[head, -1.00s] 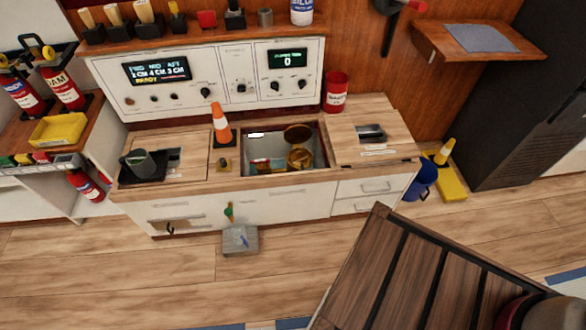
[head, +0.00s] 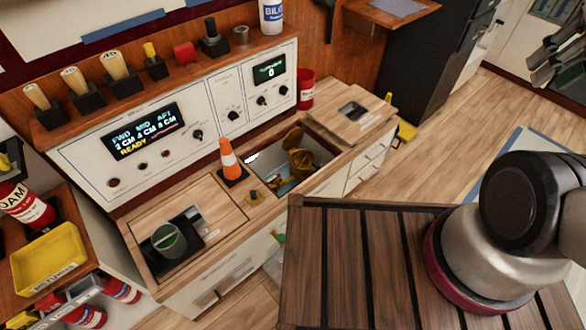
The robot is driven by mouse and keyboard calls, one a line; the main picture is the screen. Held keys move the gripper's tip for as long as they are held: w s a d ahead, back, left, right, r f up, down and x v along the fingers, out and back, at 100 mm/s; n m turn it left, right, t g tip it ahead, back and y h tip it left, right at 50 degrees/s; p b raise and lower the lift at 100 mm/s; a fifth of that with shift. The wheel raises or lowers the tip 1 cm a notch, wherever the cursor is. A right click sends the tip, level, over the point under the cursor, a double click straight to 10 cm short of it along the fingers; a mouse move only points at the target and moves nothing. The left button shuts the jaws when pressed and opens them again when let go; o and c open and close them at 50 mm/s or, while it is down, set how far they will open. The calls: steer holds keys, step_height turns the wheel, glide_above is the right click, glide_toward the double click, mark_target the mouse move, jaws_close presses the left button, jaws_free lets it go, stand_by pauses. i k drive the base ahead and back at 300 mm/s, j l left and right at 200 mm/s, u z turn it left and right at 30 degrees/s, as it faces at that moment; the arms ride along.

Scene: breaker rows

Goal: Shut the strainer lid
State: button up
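The strainer is a brass-coloured pot (head: 303,162) inside a sunken well in the bench top. Its round brass lid (head: 293,138) stands raised at the back of the pot, tilted open. The pot's lower part is partly hidden by the well's front edge. What looks like my gripper (head: 537,72) shows at the upper right, cut off by the picture edge. Its dark grey fingers look apart, with nothing seen between them. It is far to the right of the strainer and not touching it.
An orange-and-white cone (head: 230,162) stands just left of the well. A raised hatch cover (head: 350,112) lies right of the well. My slatted deck fills the foreground.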

mark_target(292, 138)
steer(key=k+j, duration=0.1)
steer(key=j, duration=0.3)
steer(key=k+j, duration=0.15)
steer(key=j, duration=0.2)
steer(key=k+j, duration=0.1)
steer(key=j, duration=0.3)
steer(key=i+l+u, duration=0.1)
steer(key=u, duration=0.3)
steer(key=i+l+u, duration=0.1)
steer(key=l+u, duration=0.2)
steer(key=u, duration=0.15)
